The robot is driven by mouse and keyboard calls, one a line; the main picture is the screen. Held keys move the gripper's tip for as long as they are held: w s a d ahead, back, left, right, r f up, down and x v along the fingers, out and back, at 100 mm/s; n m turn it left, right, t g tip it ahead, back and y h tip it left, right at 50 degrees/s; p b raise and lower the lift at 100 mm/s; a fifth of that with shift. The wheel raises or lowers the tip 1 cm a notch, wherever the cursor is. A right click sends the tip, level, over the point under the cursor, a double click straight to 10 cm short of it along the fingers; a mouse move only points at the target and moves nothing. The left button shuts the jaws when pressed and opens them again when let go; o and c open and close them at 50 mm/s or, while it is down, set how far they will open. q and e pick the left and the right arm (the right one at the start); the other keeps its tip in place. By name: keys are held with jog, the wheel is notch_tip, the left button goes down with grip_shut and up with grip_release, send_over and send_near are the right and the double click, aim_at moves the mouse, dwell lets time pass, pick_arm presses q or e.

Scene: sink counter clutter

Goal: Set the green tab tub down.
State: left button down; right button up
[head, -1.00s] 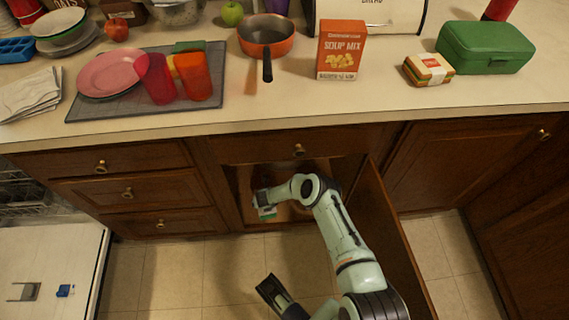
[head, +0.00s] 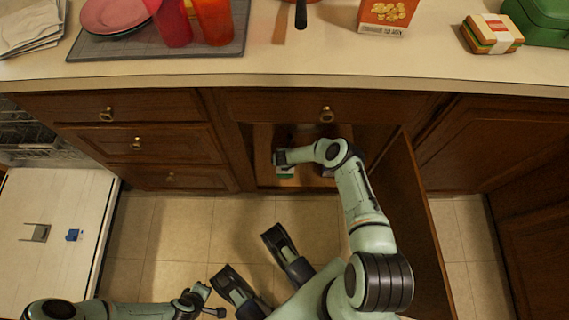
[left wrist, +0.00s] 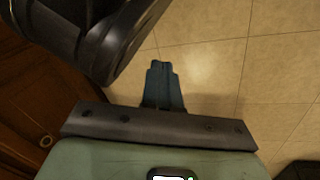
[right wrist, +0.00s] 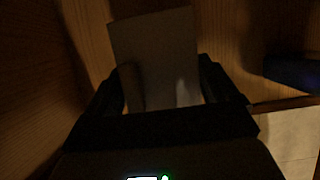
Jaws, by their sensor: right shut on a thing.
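The green tab tub (head: 286,173) shows as a small patch of green and white inside the open cabinet under the counter. In the right wrist view it is a dim, pale box (right wrist: 155,50) between the fingers. My right gripper (right wrist: 158,80) is shut on it, inside the cabinet. The gripper hides much of the tub in the head view, and shadow makes its gap to the cabinet floor hard to judge. My left gripper (left wrist: 162,75) is shut and empty, over the tiled floor, well away from the tub.
The open cabinet door (head: 412,215) stands right of my right arm. A dark blue thing (right wrist: 292,73) lies right of the tub in the right wrist view. An open dishwasher door (head: 50,225) is at the left. Dishes and food stand on the counter (head: 290,65) above.

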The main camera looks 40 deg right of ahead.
notch_tip(320, 180, down, 4)
jog(key=b, duration=0.2)
jog(key=shift+r+b, duration=0.2)
jog(key=shift+b, duration=0.2)
pick_arm(q)
jog(key=s+f+g, duration=0.2)
jog(key=s+f, duration=0.2)
jog(key=s, duration=0.2)
jog(key=shift+a, duration=0.4)
jog(key=shift+f, duration=0.1)
pick_arm(e)
jog(key=shift+f, duration=0.1)
